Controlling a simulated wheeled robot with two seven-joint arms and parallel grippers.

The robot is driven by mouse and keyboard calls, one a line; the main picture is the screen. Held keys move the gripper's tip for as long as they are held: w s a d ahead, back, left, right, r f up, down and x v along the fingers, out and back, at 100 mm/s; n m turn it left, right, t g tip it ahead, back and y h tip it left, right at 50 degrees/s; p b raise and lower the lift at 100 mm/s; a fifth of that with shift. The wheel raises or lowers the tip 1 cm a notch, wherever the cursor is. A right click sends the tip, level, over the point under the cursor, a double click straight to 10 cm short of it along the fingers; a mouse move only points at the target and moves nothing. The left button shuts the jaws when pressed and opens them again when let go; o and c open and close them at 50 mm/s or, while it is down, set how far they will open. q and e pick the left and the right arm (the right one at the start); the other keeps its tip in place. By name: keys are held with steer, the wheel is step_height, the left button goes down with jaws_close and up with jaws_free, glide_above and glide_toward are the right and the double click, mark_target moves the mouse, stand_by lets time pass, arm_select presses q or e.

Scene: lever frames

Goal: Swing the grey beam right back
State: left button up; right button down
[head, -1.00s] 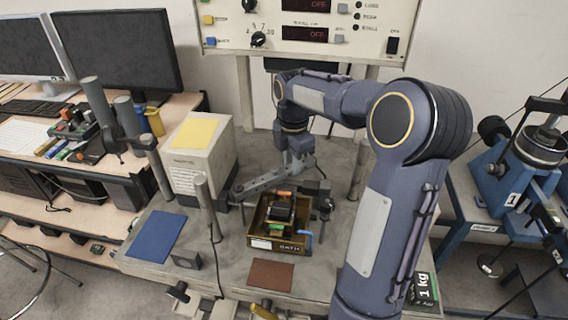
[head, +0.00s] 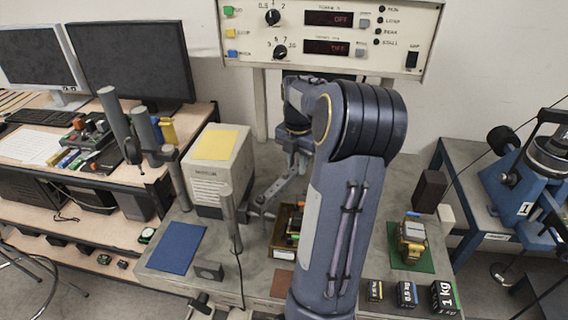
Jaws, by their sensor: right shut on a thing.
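The grey beam (head: 274,190) is a flat arm in the middle of the bench. Its near left end lies close to an upright grey post (head: 231,217), and it runs back and to the right. My right gripper (head: 297,165) points down at the beam's far end and is shut on it. The fingertips are small and partly hidden. My own right arm covers the area to the right of the beam. My left gripper is not in view.
A brown tray (head: 285,242) with a dark device sits below the beam, half hidden by my arm. A pale box (head: 217,175) with a yellow top stands left of the beam. Small weights (head: 407,293) and a green mat (head: 427,261) lie at right.

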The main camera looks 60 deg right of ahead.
steer(key=shift+w+a+n+p, duration=0.15)
steer(key=shift+w+n+p, duration=0.3)
steer(key=shift+w+n, duration=0.85)
steer(key=shift+w, duration=0.2)
steer(key=c, duration=1.2)
jaws_free()
step_height(320, 180, up, 8)
steer(key=shift+b, duration=0.35)
steer(key=shift+f, duration=0.1)
